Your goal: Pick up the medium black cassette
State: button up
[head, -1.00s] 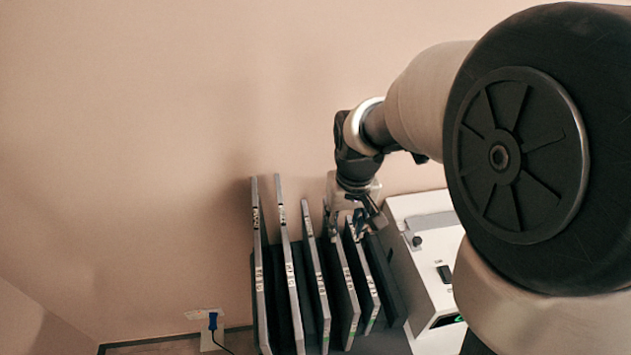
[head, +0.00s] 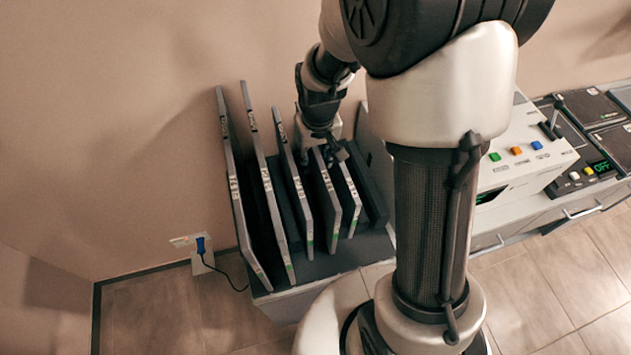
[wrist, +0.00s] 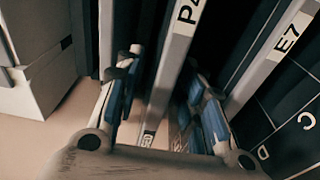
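Several upright cassettes with grey edges and dark faces stand in a rack. In the head view, the two at the left, a far-left cassette (head: 233,185) and its neighbour (head: 267,185), are tallest. A middle one (head: 292,170) and two shorter ones (head: 327,200) (head: 351,192) stand to the right. I cannot tell for certain which is the medium black cassette. My gripper (head: 328,150) is at the tops of the shorter ones. In the wrist view my gripper (wrist: 165,110) is open, its blue-padded fingers on both sides of a cassette edge (wrist: 172,62) marked "P4" or similar, with a gap at the left finger.
Another cassette edge marked "E7" (wrist: 268,62) stands close to the right finger. A white control box (head: 515,150) with coloured buttons is to the right in the head view. A wall outlet with a blue plug (head: 201,245) is at the left. Open floor lies in front.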

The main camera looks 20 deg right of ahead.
jog(key=shift+f, duration=0.15)
grip_shut()
dwell(0.4)
dwell(0.7)
